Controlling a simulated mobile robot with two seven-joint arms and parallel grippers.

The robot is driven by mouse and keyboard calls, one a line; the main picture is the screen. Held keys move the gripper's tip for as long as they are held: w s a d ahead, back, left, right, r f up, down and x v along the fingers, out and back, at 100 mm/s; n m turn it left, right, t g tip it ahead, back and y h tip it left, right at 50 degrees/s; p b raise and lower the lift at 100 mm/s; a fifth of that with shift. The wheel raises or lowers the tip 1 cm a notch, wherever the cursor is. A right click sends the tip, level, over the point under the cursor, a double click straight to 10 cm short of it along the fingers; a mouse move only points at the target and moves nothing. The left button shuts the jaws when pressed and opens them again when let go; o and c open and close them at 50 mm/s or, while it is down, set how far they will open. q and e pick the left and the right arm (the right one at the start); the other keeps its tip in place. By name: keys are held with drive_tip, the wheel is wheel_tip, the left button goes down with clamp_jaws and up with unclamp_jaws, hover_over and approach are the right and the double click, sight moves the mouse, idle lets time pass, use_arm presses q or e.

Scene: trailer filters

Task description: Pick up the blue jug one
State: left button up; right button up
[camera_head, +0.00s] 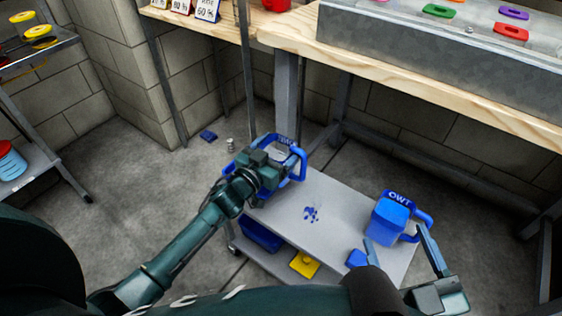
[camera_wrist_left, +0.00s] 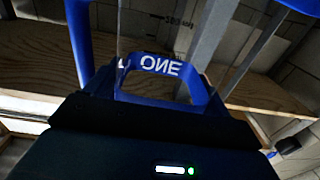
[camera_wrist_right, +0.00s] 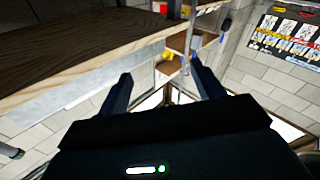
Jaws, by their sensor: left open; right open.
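The blue jug one (camera_head: 298,158) stands at the far left end of the grey cart top, partly hidden behind my left gripper (camera_head: 266,160). Its blue rim with the letters ONE (camera_wrist_left: 165,68) shows close up in the left wrist view. My left gripper is open, over or against the near side of the jug; whether the fingers straddle any part of it cannot be told. A second blue jug (camera_head: 390,222), with mirrored lettering OWT, stands at the cart's right end. My right gripper (camera_head: 402,242) is open and empty, its fingers in front of and beside this second jug.
The cart top (camera_head: 318,190) is bare between the jugs except for blue spots. A blue bin (camera_head: 260,236) and a yellow item (camera_head: 304,264) sit on the lower shelf. A wooden workbench (camera_head: 440,75) stands behind.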

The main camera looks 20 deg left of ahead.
use_arm(q)
drive_tip(key=shift+c, duration=0.5)
drive_tip(key=c, duration=0.7)
drive_tip(key=shift+o, duration=0.2)
drive_tip(key=shift+r, duration=0.1)
